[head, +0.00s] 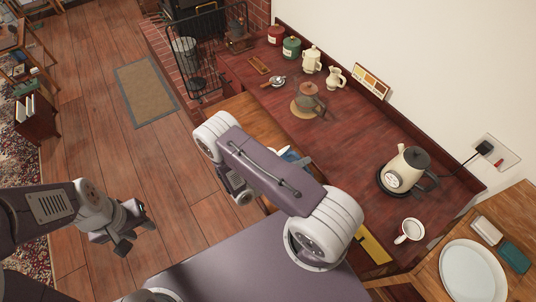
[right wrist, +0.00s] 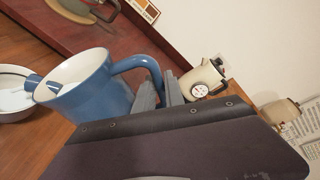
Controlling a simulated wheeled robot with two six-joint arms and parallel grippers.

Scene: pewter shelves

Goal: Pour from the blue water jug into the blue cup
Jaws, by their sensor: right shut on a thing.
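The blue water jug (right wrist: 88,92) has a white inside and a blue looped handle. In the right wrist view it is tilted to the left over a wooden surface, its spout toward a round white-lined vessel (right wrist: 12,112) cut by the left edge. I cannot tell if this vessel is the blue cup, and no stream of water shows. My right gripper (right wrist: 160,90) is shut on the jug's handle. In the head view my right arm hides most of the jug; a blue and white bit (head: 289,155) shows beside it. My left gripper (head: 121,232) hangs over the floor, away from the jug, its jaw gap unclear.
A cream kettle (head: 406,170) and a white mug (head: 409,230) stand on the red-brown counter (head: 345,140). A brown pot (head: 309,100), a cream pitcher (head: 335,77) and canisters (head: 291,47) stand farther back. A white plate (head: 472,272) lies at the lower right. Floor at left is open.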

